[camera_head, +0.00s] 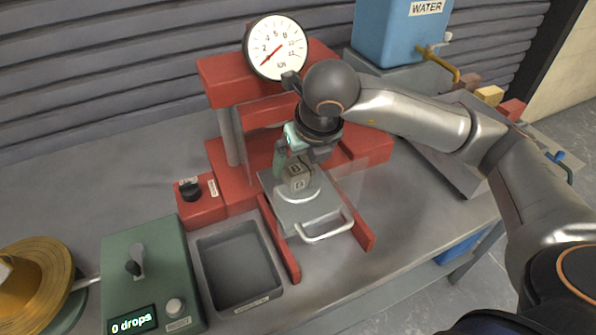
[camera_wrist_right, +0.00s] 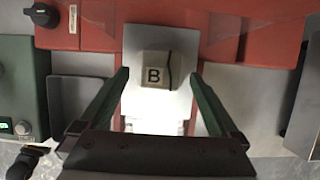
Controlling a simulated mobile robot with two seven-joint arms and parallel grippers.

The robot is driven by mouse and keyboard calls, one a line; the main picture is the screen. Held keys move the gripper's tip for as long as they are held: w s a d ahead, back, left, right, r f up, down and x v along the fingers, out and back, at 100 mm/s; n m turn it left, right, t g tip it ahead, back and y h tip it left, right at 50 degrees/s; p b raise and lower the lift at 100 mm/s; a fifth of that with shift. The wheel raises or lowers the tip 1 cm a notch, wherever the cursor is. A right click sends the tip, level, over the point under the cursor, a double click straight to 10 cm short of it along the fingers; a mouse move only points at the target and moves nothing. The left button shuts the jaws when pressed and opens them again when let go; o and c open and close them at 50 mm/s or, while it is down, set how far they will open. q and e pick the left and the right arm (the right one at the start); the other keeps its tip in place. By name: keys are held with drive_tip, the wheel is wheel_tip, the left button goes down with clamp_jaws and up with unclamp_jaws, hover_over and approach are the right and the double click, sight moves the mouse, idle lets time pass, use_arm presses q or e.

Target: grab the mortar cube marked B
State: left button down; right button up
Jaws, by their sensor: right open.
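The mortar cube marked B (camera_head: 298,180) is a small grey-beige block on the light metal plate (camera_head: 285,208) of the red press. My right gripper (camera_head: 290,164) is above the cube, pointing down. In the wrist view its green fingers (camera_wrist_right: 160,78) are open, one on each side of the cube, with gaps between. One finger is mostly hidden in the head view. My left gripper is not in view.
The red press (camera_head: 225,75) with a round dial gauge (camera_head: 277,48) stands close behind my right gripper. The plate has a pale handle (camera_head: 325,228) in front. A grey tray (camera_head: 238,270) and a green drop counter box (camera_head: 150,270) stand left. A blue water tank (camera_head: 400,30) is behind.

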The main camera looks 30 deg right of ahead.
sight(299, 166)
drive_tip(key=x, duration=0.4)
clamp_jaws()
idle(0.8)
